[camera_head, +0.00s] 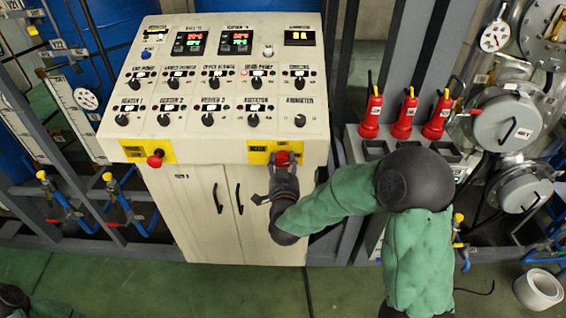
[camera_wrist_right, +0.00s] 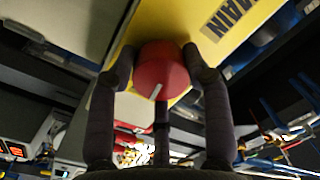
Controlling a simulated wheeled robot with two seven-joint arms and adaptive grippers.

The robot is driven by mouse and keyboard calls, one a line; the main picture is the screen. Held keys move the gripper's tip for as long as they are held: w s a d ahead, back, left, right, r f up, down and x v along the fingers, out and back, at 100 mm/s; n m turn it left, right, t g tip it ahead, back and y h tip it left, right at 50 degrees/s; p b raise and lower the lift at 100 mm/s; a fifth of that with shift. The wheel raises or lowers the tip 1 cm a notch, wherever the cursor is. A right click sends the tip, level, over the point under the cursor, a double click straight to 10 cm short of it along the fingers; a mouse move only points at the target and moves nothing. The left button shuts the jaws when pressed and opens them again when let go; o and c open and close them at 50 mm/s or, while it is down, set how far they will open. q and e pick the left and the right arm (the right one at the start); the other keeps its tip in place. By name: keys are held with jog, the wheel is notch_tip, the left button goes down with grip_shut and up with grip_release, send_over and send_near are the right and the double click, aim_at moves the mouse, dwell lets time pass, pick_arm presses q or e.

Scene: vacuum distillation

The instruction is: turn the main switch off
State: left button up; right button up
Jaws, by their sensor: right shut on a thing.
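The main switch is a red knob (camera_head: 283,157) on a yellow plate (camera_head: 257,157) at the lower right of the control cabinet's front edge. In the right wrist view, the red knob (camera_wrist_right: 162,68) carries a short white mark, slanted in the picture, and the yellow plate (camera_wrist_right: 240,25) behind it reads "MAIN". My right gripper (camera_head: 284,164) is shut on the knob, with one finger on each side, as its fingers (camera_wrist_right: 158,76) show in the wrist view. My left gripper is not in view.
The beige cabinet (camera_head: 215,95) bears displays and rows of small switches above the knob. Another red knob (camera_head: 155,160) sits on a yellow plate at left. Green floor lies in front.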

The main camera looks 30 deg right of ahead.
jog(key=n, duration=0.3)
jog(key=shift+r+n+p, duration=0.15)
jog(key=shift+n+p, duration=0.15)
jog(key=shift+p, duration=0.05)
jog(key=n+p, duration=0.1)
jog(key=n, duration=0.2)
jog(key=shift+n, duration=0.3)
jog(key=n+p, duration=0.2)
jog(key=n, duration=0.2)
jog(key=shift+r+g, duration=0.1)
jog(key=shift+g, duration=0.2)
jog(key=shift+w+a+n+p, duration=0.1)
jog(key=shift+n+p, duration=0.95)
jog(key=shift+n, duration=0.95)
jog(key=shift+n+h, duration=0.3)
jog(key=o, duration=1.1)
jog(key=shift+o, duration=0.2)
jog(key=v, duration=1.2)
